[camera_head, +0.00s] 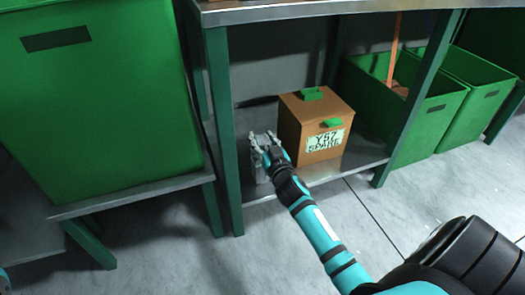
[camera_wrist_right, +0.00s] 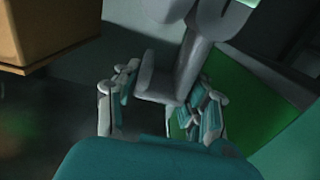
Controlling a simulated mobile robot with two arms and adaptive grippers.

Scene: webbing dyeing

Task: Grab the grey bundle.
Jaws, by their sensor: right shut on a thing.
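The grey bundle (camera_head: 259,168) is on the low shelf under the table, left of the brown box, and is mostly hidden by my right gripper in the head view. My right gripper (camera_head: 266,148) reaches in from the lower right and is shut on the bundle. In the right wrist view, the grey bundle (camera_wrist_right: 158,82) sits between the two fingers of the right gripper (camera_wrist_right: 162,88). I cannot tell whether the bundle still touches the shelf. My left gripper is not in view.
A brown box (camera_head: 300,120) with green handles and a "Y57 SPARE" label stands close right of the gripper. A green table leg (camera_head: 225,140) is close on the left. Green bins (camera_head: 425,125) stand at right, and a large green bin (camera_head: 100,110) at left.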

